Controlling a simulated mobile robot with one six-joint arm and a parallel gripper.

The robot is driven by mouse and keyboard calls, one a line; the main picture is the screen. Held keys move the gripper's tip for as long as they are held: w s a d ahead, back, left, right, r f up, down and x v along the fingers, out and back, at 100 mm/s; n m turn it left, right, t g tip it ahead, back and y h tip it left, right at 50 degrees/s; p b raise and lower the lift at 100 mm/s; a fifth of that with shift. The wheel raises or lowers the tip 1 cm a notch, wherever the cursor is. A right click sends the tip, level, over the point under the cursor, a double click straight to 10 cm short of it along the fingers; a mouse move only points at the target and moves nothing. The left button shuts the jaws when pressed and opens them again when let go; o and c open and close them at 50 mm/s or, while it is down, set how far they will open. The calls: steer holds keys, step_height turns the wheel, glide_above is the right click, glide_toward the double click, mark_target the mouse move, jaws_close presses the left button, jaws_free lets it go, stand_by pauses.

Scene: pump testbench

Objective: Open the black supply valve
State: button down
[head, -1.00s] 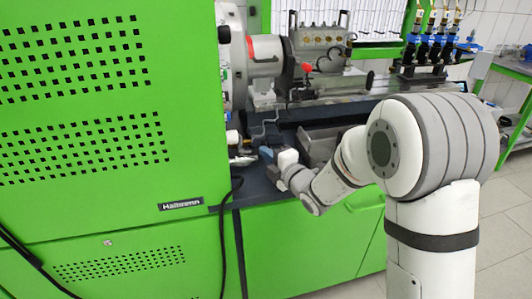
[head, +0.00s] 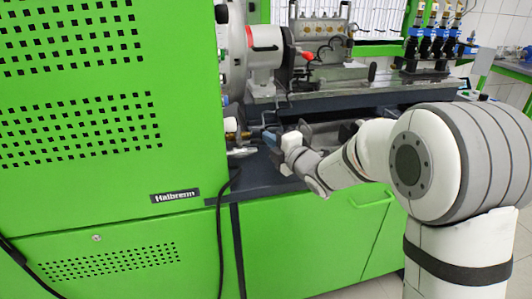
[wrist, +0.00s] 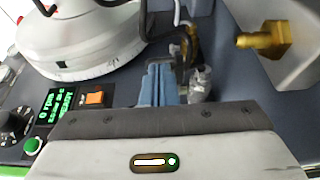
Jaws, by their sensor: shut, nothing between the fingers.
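In the wrist view, my gripper (wrist: 161,80) shows its blue fingers pressed together, shut with nothing between them. In the head view, my gripper (head: 269,141) is over the dark bench top, to the right of some small metal and brass fittings. Black tube-like parts (wrist: 178,36) lie just beyond the fingertips in the wrist view, close to them. I cannot tell which of these is the black supply valve or its handle, nor whether the fingers touch it. A clear or metallic fitting (wrist: 200,85) is right beside the fingers.
A brass fitting (wrist: 265,40) sticks out at upper right. A panel with a green display (wrist: 55,108), an orange switch (wrist: 95,98) and a black knob (wrist: 14,125) lies left. The green cabinet (head: 80,150) stands left of my arm. A pump (head: 322,45) stands behind.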

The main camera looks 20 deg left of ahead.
stand_by(0.4)
